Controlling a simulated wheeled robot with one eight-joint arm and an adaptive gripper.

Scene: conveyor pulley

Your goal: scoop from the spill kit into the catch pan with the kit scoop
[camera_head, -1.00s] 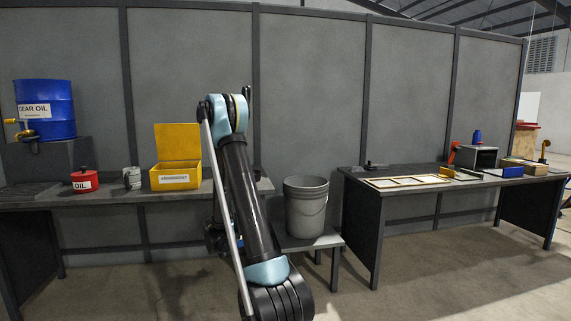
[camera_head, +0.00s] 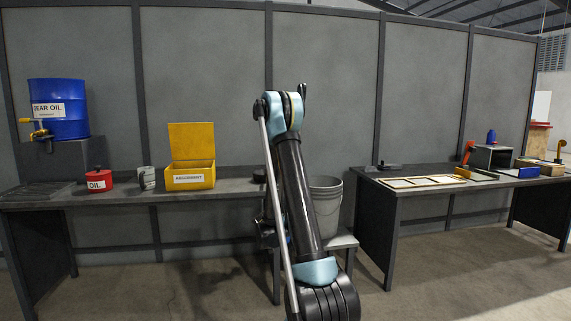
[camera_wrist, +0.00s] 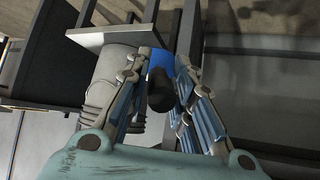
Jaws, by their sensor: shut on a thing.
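The spill kit (camera_head: 190,182) is a yellow box with its lid up and a white absorbent label, on the left bench. A dark flat tray, apparently the catch pan (camera_head: 36,190), lies at that bench's left end below the blue drum. In the wrist view my gripper (camera_wrist: 157,72) is shut on a blue thing with a black handle, apparently the kit scoop (camera_wrist: 160,62). The handle end points toward the wrist camera, and I cannot see what the scoop holds. In the head view my arm hides most of the gripper, right of the spill kit.
A blue gear oil drum (camera_head: 59,108) with a yellow tap, a red oil can (camera_head: 98,181) and a grey canister (camera_head: 147,178) stand left of the kit. A grey bucket (camera_head: 327,205) is partly behind my arm. The right bench (camera_head: 375,235) holds frames and tools.

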